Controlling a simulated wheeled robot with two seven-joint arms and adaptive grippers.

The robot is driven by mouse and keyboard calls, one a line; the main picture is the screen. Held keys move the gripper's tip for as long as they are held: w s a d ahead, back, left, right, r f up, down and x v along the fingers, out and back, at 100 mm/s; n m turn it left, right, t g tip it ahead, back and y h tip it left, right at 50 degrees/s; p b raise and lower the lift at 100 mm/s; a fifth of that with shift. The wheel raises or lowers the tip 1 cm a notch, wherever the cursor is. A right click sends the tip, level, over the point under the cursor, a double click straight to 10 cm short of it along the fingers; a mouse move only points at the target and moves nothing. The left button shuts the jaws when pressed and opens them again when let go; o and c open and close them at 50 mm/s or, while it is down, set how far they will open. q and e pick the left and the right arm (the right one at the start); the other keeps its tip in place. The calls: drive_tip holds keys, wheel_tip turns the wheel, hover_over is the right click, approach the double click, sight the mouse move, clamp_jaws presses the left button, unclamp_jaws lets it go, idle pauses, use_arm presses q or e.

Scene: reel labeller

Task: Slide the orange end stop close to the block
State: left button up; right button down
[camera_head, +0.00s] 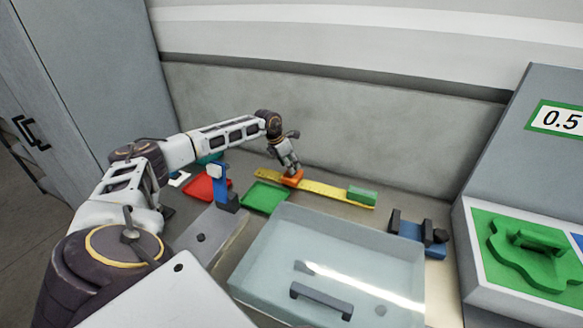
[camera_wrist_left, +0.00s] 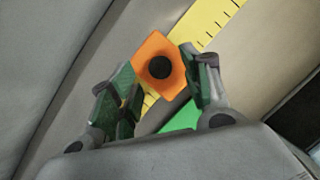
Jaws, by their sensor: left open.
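The orange end stop (camera_head: 292,179) sits on the yellow ruler rail (camera_head: 325,190) at the back of the bench. In the left wrist view the end stop (camera_wrist_left: 158,70) shows a black round knob on top and lies across the yellow scale (camera_wrist_left: 220,20). The green block (camera_head: 362,195) is at the right end of the rail, with a gap of bare rail between. My left gripper (camera_head: 291,169) is just above the end stop. In the wrist view its open fingers (camera_wrist_left: 160,85) stand on either side of the stop; contact is unclear. My right gripper is out of view.
A red tray (camera_head: 205,188) and a green tray (camera_head: 265,197) lie left and in front of the rail. A blue post (camera_head: 221,185) stands between them. A large clear-lidded box (camera_head: 335,255) fills the front middle. A blue and black fixture (camera_head: 418,232) stands right of the rail.

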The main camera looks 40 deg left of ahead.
use_arm(q)
drive_tip(key=shift+x, duration=1.3)
clamp_jaws()
